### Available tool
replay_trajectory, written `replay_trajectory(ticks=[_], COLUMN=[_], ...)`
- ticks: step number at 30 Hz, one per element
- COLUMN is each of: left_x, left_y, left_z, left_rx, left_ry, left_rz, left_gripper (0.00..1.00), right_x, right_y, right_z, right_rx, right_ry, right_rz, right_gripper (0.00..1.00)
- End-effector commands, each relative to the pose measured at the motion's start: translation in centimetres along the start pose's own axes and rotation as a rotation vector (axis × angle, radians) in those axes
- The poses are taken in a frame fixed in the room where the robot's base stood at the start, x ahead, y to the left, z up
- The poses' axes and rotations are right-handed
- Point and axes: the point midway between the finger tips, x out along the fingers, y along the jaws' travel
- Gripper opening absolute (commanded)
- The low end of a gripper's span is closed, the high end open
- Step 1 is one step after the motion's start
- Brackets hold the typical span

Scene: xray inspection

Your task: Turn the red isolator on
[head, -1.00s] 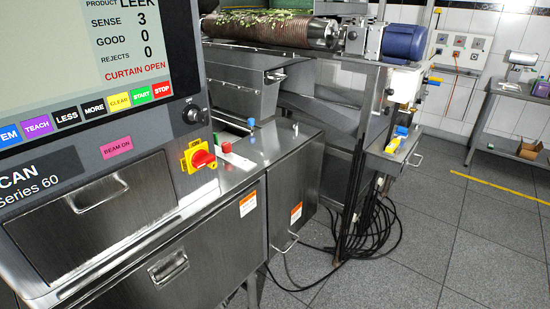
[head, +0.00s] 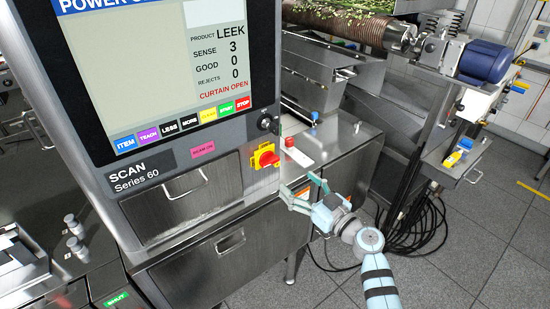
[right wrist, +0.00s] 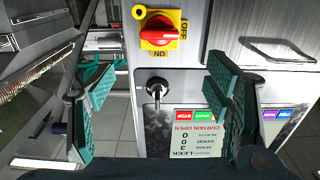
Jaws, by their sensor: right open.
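The red isolator (head: 266,158) is a red rotary handle on a yellow plate at the lower right of the scanner's front. It also shows in the right wrist view (right wrist: 160,28), top centre. There the handle lies crosswise, towards the OFF label at the plate's right, with the ON label at its lower edge. My right gripper (head: 302,189) is open and empty, right of and below the isolator in the head view, apart from it. In the right wrist view its green fingers (right wrist: 160,78) are spread wide, with the isolator beyond them. My left gripper is not in view.
A black key switch (head: 265,122) sits just above the isolator. A red button (head: 290,141) and a blue knob (head: 314,117) are close by on the right. Cables (head: 420,230) lie on the floor at right.

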Motion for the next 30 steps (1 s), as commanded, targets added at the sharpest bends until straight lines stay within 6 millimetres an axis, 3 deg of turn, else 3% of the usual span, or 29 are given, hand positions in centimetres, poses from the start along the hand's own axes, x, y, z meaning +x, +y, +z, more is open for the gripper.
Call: replay_trajectory(ticks=[6,12,17,24,30], left_x=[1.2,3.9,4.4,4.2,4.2], left_y=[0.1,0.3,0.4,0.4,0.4], left_z=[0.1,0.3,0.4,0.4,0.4], left_rx=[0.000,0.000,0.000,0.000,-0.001], left_ry=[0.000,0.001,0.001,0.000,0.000], left_rz=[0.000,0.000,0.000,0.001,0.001], left_gripper=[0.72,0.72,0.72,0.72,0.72], right_x=[6.4,10.8,11.9,12.0,11.9], right_y=[0.0,0.1,0.1,0.1,0.1], right_z=[0.4,0.8,0.6,0.3,0.3], right_rx=[0.004,0.003,0.002,0.002,0.003], right_ry=[-0.001,0.000,-0.003,-0.004,-0.004], right_rz=[0.000,0.002,0.002,0.003,0.004], right_gripper=[0.72,0.72,0.72,0.72,0.40])
